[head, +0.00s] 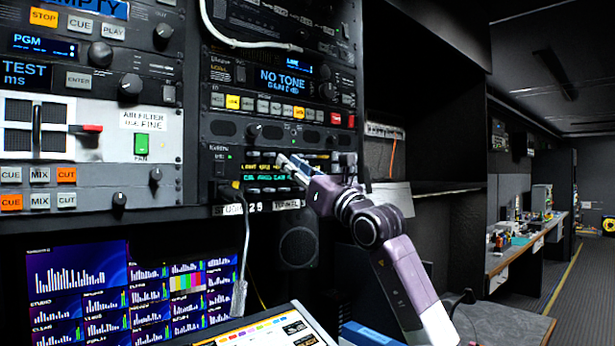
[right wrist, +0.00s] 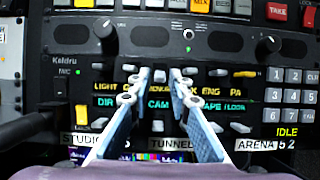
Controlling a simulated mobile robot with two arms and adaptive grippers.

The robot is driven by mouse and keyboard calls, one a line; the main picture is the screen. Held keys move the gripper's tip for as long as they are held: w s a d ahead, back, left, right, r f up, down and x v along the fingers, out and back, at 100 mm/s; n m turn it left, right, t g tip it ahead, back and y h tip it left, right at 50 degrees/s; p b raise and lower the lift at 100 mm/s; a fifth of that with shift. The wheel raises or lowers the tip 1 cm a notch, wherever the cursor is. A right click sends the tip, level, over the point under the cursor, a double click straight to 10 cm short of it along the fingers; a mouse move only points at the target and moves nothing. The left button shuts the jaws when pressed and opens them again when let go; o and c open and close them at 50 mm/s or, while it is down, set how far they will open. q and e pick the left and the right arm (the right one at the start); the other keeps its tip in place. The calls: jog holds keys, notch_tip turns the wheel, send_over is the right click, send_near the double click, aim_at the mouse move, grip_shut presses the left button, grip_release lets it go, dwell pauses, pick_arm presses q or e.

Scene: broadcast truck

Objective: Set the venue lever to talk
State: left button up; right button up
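My right gripper (head: 284,160) reaches from the right to the intercom panel (head: 219,169). In the right wrist view its two pale blue fingers (right wrist: 156,88) are apart, with nothing gripped. A white lever (right wrist: 160,76) in the upper row shows between the fingertips. Another light lever (right wrist: 157,126) shows below the CAM display. Yellow levers stand at the lower left (right wrist: 82,116) and near the PA label (right wrist: 244,74). Strips read STUDIO, TUNNEL (right wrist: 170,143) and ARENA. I cannot tell which lever is the venue one. My left gripper is out of view.
A keypad (right wrist: 292,95) is right of the levers. Black knobs (right wrist: 104,30) and lit buttons stand above them. A cable (head: 244,240) hangs from the panel's lower left. Monitors (head: 80,290) are below left. A workbench aisle opens at the far right.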

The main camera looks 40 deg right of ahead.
jog(key=v, duration=1)
jog(key=shift+s, duration=0.35)
jog(key=shift+d+f, duration=0.1)
jog(key=shift+f, duration=0.05)
